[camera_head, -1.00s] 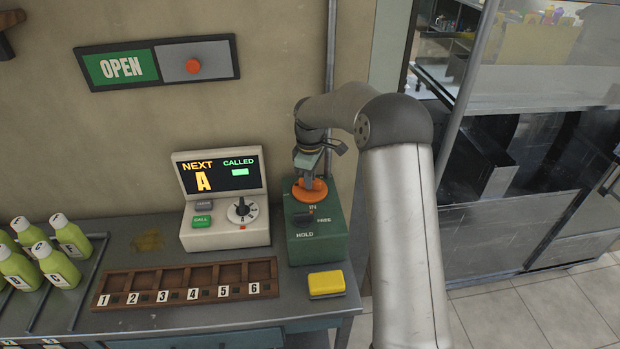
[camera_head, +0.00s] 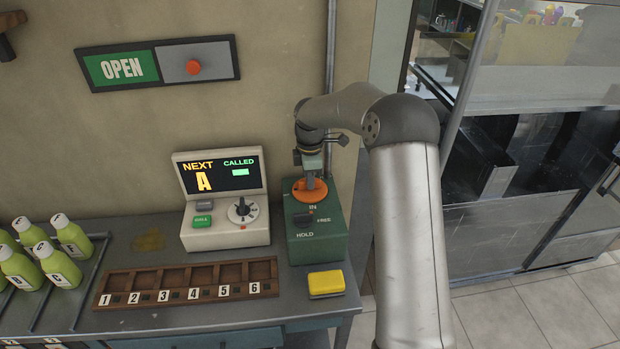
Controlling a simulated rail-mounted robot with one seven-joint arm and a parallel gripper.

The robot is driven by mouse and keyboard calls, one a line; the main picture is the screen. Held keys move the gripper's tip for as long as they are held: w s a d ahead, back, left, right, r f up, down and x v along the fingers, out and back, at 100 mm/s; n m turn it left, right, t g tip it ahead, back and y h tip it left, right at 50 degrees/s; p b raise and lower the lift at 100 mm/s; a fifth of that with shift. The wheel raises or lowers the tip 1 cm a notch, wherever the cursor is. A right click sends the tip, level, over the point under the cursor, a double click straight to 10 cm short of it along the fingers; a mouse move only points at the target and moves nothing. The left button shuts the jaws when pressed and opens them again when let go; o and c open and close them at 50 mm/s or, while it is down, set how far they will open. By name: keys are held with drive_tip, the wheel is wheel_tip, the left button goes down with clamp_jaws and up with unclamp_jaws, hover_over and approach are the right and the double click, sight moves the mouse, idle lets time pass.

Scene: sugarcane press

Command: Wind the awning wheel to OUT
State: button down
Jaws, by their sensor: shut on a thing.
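The orange awning wheel (camera_head: 302,191) lies on top of a green box (camera_head: 332,243) at the right end of the counter. My gripper (camera_head: 310,180) points down over the wheel and is shut on it. The fingertips are small and partly hidden against the wheel. The word IN shows on the box just below the wheel; no OUT label can be seen. A dark lever (camera_head: 303,218) sits on the box front between the labels FREE and HOLD, and its exact setting is hard to read.
A white console (camera_head: 222,234) showing NEXT A and CALLED stands left of the box. A yellow sponge (camera_head: 326,284) and a numbered wooden rack (camera_head: 190,281) lie in front. Several green bottles (camera_head: 60,268) stand at left. A grey pipe (camera_head: 331,80) runs up the wall behind.

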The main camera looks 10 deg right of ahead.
drive_tip(key=shift+r, duration=0.1)
drive_tip(key=c, duration=1.5)
unclamp_jaws()
drive_tip(key=shift+o, duration=0.2)
wheel_tip(320, 180, up, 17)
drive_tip(key=b, duration=0.1)
drive_tip(key=shift+r, duration=0.2)
drive_tip(key=s+f+m, duration=0.3)
drive_tip(key=s+m, duration=0.2)
drive_tip(key=s, duration=0.8)
drive_tip(key=s+f+m, duration=0.3)
drive_tip(key=s+m, duration=0.3)
drive_tip(key=s, duration=0.7)
drive_tip(key=s+f+m, duration=0.3)
drive_tip(key=s+m, duration=0.3)
drive_tip(key=s, duration=0.7)
drive_tip(key=shift+f+t, duration=0.3)
drive_tip(key=shift+f, duration=0.05)
